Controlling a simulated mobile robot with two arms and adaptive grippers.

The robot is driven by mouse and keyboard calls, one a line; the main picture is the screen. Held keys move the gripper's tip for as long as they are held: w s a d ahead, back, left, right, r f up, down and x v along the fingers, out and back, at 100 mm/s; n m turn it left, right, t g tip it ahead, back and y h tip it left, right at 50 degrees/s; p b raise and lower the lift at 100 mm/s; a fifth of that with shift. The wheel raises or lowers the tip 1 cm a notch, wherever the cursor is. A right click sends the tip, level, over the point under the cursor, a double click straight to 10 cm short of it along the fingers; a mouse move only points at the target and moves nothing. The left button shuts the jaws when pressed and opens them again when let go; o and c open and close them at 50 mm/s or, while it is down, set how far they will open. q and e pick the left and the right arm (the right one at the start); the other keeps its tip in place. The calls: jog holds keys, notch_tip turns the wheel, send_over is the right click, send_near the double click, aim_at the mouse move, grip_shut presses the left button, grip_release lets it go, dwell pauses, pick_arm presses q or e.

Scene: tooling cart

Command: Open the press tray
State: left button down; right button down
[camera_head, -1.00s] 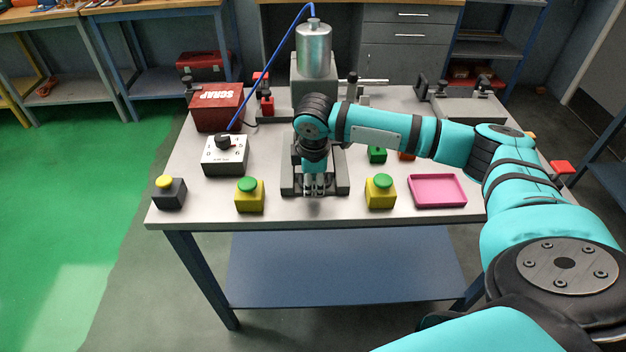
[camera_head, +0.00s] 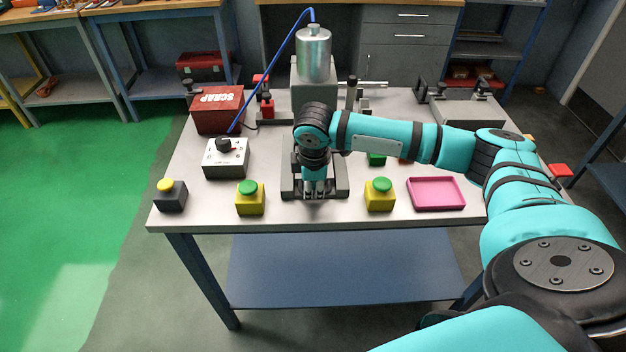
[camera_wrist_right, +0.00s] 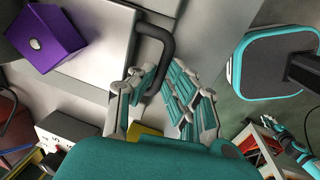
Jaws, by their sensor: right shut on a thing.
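The press tray (camera_head: 342,185) is a dark grey frame on the table in front of the metal press (camera_head: 314,62). My right gripper (camera_head: 314,187) points down at its front edge, in the middle. In the right wrist view a dark, bent handle (camera_wrist_right: 163,38) stands out from a light grey plate (camera_wrist_right: 95,25). My right gripper also shows there (camera_wrist_right: 150,88), its fingers shut around the handle's near part. The fingers and wrist hide part of the handle. A purple block (camera_wrist_right: 50,50) lies at the plate's left side.
Yellow boxes with green buttons stand left (camera_head: 250,201) and right (camera_head: 380,197) of the tray. A pink tray (camera_head: 437,206) lies further right. A dial box (camera_head: 226,160) and red scrap bin (camera_head: 218,108) stand left. The table's front edge is close.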

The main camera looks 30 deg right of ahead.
jog(key=s+a+p, duration=0.1)
jog(key=s+p, duration=0.1)
jog(key=s, duration=0.1)
jog(key=s+a+p, duration=0.4)
jog(key=s+p, duration=0.1)
jog(key=shift+s+a, duration=0.15)
jog(key=shift+s, duration=0.15)
jog(key=c, duration=1.4)
grip_release()
jog(key=r, duration=0.4)
jog(key=s+r, duration=0.1)
jog(key=r, duration=0.3)
jog(key=a+r, duration=0.1)
jog(key=r, duration=0.2)
jog(key=shift+s+r, duration=0.4)
